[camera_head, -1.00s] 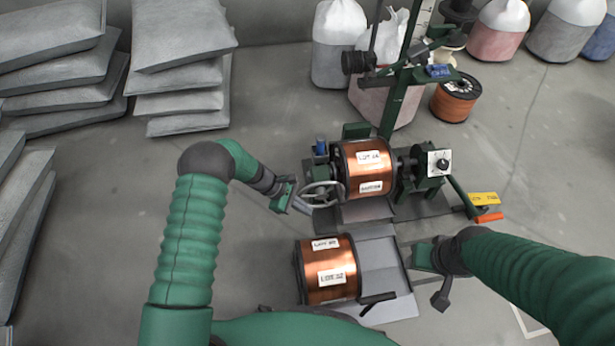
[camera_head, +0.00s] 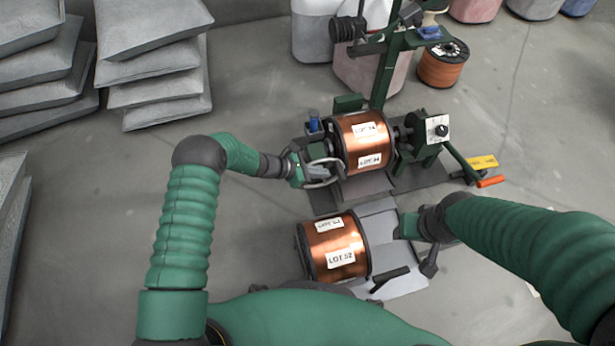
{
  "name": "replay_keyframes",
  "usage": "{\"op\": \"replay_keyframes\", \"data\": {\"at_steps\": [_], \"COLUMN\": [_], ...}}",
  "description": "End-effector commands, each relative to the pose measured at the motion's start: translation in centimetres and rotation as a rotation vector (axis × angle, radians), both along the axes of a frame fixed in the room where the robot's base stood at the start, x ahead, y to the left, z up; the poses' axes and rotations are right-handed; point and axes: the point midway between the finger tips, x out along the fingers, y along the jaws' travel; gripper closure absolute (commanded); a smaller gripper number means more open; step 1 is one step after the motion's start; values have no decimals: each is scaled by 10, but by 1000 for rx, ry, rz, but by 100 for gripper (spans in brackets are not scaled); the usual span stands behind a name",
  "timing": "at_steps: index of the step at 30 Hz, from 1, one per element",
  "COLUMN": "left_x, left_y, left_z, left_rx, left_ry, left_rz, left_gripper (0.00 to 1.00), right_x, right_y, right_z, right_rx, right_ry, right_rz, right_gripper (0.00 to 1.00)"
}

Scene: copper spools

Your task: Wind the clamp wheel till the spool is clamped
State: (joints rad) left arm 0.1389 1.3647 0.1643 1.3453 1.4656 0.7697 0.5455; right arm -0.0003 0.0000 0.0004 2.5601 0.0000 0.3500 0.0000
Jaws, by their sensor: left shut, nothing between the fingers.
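A copper spool (camera_head: 362,143) with white lot labels sits in the green winding stand, its axis roughly level. The pale clamp wheel (camera_head: 326,182) is at the spool's left end, partly hidden by my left gripper. My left gripper (camera_head: 304,170) is at the left side of the wheel's rim, shut with nothing held; whether it touches the rim is unclear. My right gripper (camera_head: 409,226) is low, in front of the stand and right of the second spool; its fingers are not clear enough to read.
A control box with a dial (camera_head: 437,130) is at the stand's right. An orange-handled lever (camera_head: 490,182) sticks out right. Stacked grey sacks (camera_head: 150,70) stand back left.

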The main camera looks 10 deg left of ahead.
Motion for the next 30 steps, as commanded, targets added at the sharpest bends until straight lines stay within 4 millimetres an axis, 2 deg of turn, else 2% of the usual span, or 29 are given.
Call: {"op": "replay_keyframes", "data": {"at_steps": [1,6,17,30], "left_x": [2,7,7,7], "left_y": [-7,-16,-16,-17], "left_z": [-4,-2,-1,0], "left_rx": [2,1,3,86], "left_ry": [-2,0,1,33], "left_rz": [-4,-1,-1,-3], "left_gripper": [100,100,100,100], "right_x": [0,0,0,0], "right_y": [0,0,0,0], "right_z": [-7,-10,-8,3], "right_rx": [0,0,0,0], "right_ry": [0,0,0,0], "right_rz": [-1,-1,-1,-1], "right_gripper": [51,51,51,51]}}
